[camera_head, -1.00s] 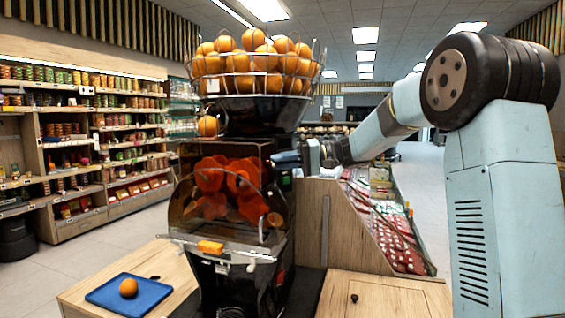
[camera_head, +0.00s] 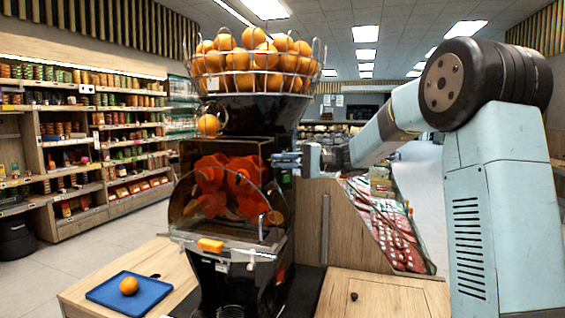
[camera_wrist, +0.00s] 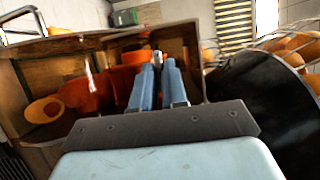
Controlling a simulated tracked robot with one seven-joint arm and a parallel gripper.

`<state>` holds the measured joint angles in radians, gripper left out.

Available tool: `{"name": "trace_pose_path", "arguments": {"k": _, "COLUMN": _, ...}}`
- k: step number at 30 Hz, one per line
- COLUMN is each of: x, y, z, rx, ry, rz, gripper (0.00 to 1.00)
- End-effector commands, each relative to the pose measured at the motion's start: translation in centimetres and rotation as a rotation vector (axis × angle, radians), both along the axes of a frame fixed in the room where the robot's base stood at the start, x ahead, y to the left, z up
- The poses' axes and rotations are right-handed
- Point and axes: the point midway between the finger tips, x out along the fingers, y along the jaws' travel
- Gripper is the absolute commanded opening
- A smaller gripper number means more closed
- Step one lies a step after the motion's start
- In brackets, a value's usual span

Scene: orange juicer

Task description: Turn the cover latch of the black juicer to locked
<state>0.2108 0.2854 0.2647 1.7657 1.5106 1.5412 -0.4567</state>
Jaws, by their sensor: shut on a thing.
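The black juicer (camera_head: 240,290) stands in the middle of the head view, with a clear curved front cover (camera_head: 185,205) over red-orange pressing drums (camera_head: 225,180). My gripper (camera_head: 279,160) is at the upper right edge of the juicer's cover housing. In the wrist view my gripper's two blue fingers (camera_wrist: 158,68) are close together, shut on a small grey piece, the cover latch (camera_wrist: 157,57), at their tips. Most of the latch is hidden by the fingers, so its exact angle cannot be told. The red drums (camera_wrist: 95,92) show to the left of the fingers.
A wire basket of oranges (camera_head: 252,65) tops the juicer. A blue tray (camera_head: 110,293) with one orange (camera_head: 129,286) lies at lower left. A wooden panel (camera_head: 312,215) stands right of the juicer, below my arm. Shelves line the left wall.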

Motion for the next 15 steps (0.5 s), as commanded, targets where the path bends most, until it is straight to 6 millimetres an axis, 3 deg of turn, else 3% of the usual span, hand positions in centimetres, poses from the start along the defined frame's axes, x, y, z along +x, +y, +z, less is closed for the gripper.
{"name": "trace_pose_path", "arguments": {"k": 2, "x": 0.15, "y": -0.17, "z": -0.26, "rx": -0.002, "ry": 0.005, "rz": -0.005, "gripper": 0.00}}
{"name": "trace_pose_path", "arguments": {"k": 3, "x": 0.15, "y": -0.18, "z": -0.27, "rx": -0.002, "ry": 0.005, "rz": -0.005, "gripper": 0.14}}
{"name": "trace_pose_path", "arguments": {"k": 11, "x": 0.08, "y": -0.11, "z": -0.16, "rx": -0.002, "ry": 0.003, "rz": -0.003, "gripper": 0.38}}
{"name": "trace_pose_path", "arguments": {"k": 15, "x": 0.05, "y": -0.07, "z": -0.12, "rx": -0.001, "ry": 0.002, "rz": -0.002, "gripper": 0.38}}
